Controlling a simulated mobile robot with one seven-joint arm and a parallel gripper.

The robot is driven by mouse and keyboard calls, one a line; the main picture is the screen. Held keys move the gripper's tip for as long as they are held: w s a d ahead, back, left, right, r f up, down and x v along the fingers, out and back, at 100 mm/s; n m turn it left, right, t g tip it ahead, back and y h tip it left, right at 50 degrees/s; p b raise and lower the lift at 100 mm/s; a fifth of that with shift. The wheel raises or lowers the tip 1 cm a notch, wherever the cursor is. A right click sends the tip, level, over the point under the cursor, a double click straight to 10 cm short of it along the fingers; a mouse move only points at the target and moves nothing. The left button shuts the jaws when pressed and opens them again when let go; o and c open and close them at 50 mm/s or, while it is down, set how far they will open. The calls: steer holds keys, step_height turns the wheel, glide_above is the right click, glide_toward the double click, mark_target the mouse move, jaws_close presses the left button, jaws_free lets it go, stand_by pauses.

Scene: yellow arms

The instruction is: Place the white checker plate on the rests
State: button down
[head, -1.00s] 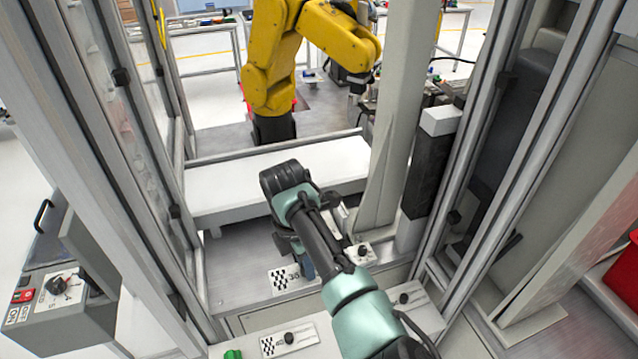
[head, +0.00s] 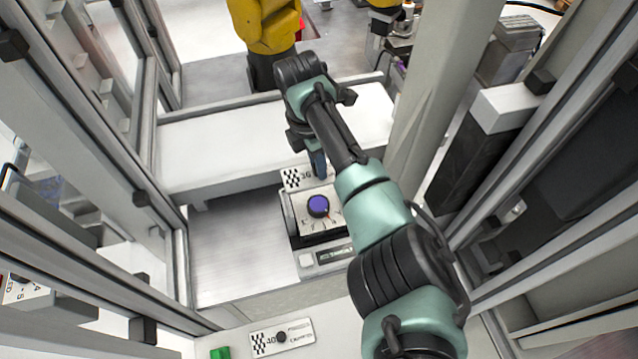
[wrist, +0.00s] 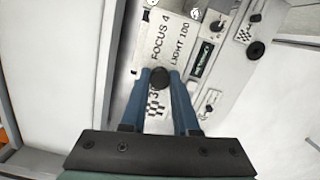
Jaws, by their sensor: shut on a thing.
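A small white plate with a black checker pattern and a partly hidden number (head: 292,180) is under my gripper (head: 318,170). In the wrist view its checker patch (wrist: 157,108) shows between the blue fingers. My gripper (wrist: 158,80) is shut on a round black knob at the plate. Just in front of it, in the head view, is a grey-white device with a purple dial (head: 318,206) and a small display. In the wrist view a white face printed "FOCUS 4 LIGHT 100" (wrist: 172,38) lies beyond the fingertips. I cannot tell the rests apart, nor whether the plate touches anything beneath.
A second checker plate with a black knob (head: 281,338) lies on the front ledge beside a green block (head: 220,352). A long white shelf (head: 220,150) runs behind. Metal frame posts stand on both sides; a yellow arm (head: 265,25) is at the back.

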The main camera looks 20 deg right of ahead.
step_height(320, 180, down, 9)
steer(key=b, duration=0.7)
steer(key=shift+r, duration=0.15)
steer(key=c, duration=1.1)
jaws_free()
steer(key=shift+f, duration=0.2)
steer(key=o, duration=0.4)
steer(key=shift+o, duration=0.2)
steer(key=shift+r, duration=0.15)
